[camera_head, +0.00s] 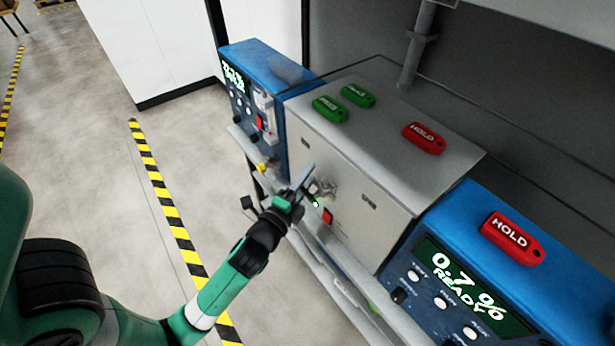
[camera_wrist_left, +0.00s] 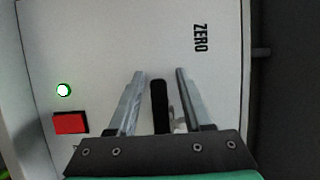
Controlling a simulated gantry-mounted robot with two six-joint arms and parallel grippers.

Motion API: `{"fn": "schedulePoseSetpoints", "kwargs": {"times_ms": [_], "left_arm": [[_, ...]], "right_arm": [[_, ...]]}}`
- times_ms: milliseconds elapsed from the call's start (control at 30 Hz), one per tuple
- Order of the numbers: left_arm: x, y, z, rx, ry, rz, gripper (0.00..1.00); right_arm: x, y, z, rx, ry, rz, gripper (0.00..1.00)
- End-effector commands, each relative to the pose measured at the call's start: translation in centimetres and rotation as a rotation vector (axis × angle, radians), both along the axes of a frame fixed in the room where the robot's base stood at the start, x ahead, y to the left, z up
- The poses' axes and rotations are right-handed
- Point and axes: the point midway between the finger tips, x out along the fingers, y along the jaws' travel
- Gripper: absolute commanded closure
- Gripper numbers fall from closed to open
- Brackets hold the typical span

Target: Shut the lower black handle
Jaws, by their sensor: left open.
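A black handle (camera_wrist_left: 158,105) shows in the left wrist view as a dark upright bar, with a silvery metal part (camera_wrist_left: 179,120) beside it. It stands in front of the pale panel of a grey cabinet (camera_head: 345,200). My left gripper (camera_wrist_left: 160,73) is open, with one finger on each side of the handle and visible gaps between. In the head view the left gripper (camera_head: 306,180) is at the cabinet's front, and it largely hides the handle there. Whether the handle touches a finger cannot be told. My right gripper is not in view.
The panel carries a red button (camera_wrist_left: 70,122), a lit green-white lamp (camera_wrist_left: 64,90) and a "ZERO" label (camera_wrist_left: 200,38). Blue units (camera_head: 262,75) (camera_head: 480,260) flank the cabinet. Green tags (camera_head: 357,95) and red HOLD tags (camera_head: 424,138) lie on top. Open floor lies in front.

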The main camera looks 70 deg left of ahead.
Motion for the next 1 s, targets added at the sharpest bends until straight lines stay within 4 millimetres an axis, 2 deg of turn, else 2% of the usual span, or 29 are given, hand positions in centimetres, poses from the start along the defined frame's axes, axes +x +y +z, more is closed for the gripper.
{"fn": "schedulePoseSetpoints", "kwargs": {"times_ms": [100, 300, 400, 767, 1000], "left_arm": [[0.0, 0.0, 0.0, 0.0, 0.0, 0.0, 0.5], [0.0, 0.0, 0.0, -0.001, -0.001, 0.0, 0.86], [0.0, -0.1, 0.0, -0.001, -0.001, 0.0, 1.0], [0.0, -0.1, 0.0, -0.009, -0.003, -0.001, 1.0], [0.0, -0.1, -0.2, -0.078, -0.02, -0.001, 1.0]], "right_arm": [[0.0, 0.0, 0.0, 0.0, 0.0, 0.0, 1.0], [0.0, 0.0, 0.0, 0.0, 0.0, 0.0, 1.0], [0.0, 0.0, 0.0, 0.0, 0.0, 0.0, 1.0], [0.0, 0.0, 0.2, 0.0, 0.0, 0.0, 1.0], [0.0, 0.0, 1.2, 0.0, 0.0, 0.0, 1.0]]}}
